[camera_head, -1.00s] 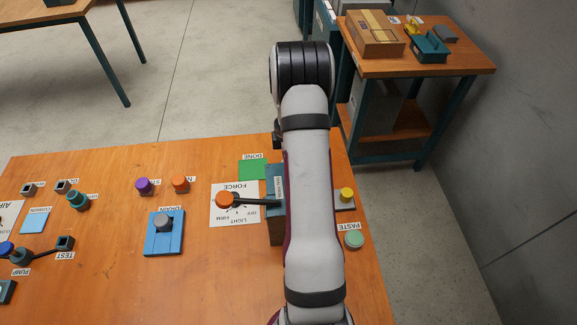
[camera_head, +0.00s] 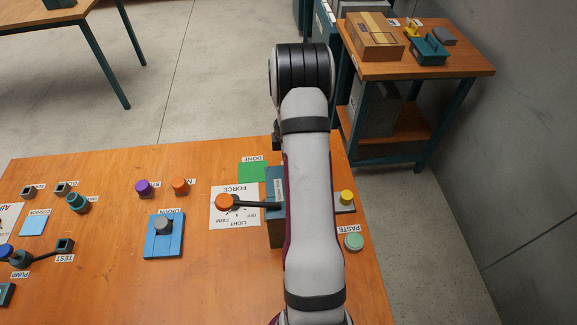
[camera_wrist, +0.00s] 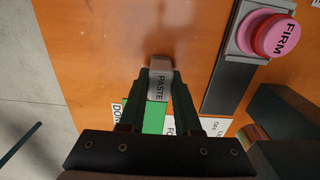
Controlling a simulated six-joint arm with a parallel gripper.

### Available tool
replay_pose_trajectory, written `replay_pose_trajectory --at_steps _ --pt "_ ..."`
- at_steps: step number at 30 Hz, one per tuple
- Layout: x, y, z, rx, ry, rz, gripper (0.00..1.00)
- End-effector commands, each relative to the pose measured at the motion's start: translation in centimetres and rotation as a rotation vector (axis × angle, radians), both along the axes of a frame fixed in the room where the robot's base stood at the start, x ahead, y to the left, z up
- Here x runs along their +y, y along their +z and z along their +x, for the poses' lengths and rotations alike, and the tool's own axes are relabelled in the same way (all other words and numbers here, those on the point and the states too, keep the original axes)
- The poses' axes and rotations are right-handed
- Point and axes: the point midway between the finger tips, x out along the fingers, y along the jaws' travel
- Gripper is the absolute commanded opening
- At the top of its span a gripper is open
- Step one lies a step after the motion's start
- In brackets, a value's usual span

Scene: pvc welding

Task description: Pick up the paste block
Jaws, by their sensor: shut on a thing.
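The paste block (camera_wrist: 158,88) is a small light-grey block labelled PASTE, seen in the wrist view. My gripper (camera_wrist: 160,82) is shut on it, with one dark finger on each side. I cannot tell whether the block touches the table or hangs above it. In the head view my own arm hides the gripper and the block. A pale green round knob (camera_head: 354,241) stands beside a PASTE label at the right edge of the table.
A green DONE pad (camera_head: 253,170) lies beyond the FORCE card (camera_head: 228,218) and its orange-knobbed lever. A red and pink FIRM button (camera_wrist: 268,34) stands close right of the gripper in the wrist view. A blue DRAIN fixture (camera_head: 163,245) stands farther left, with bare tabletop around it.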

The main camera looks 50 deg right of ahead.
Motion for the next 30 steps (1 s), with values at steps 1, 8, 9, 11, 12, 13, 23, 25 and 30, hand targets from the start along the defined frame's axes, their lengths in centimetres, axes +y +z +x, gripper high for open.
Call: replay_pose_trajectory --at_steps 1,8,9,11,12,13,23,25,30 --pt "0.0 0.5 0.0 -0.001 0.0 -0.001 0.0" --pt "-0.3 4.3 -1.0 0.0 -0.003 0.0 0.0" --pt "-0.5 4.8 -1.9 0.0 -0.004 0.0 0.0" --pt "-0.7 5.6 -3.3 0.0 -0.005 0.0 0.0" --pt "-0.9 6.2 -4.2 -0.001 -0.005 -0.001 0.0" --pt "-1.0 6.6 -4.9 0.0 -0.006 0.0 0.0" --pt "-2.3 10.3 -10.9 0.0 -0.002 0.0 0.0" --pt "-2.4 10.5 -11.3 0.001 0.0 0.001 0.0" --pt "-2.4 10.6 -11.5 0.001 0.0 0.001 0.0"
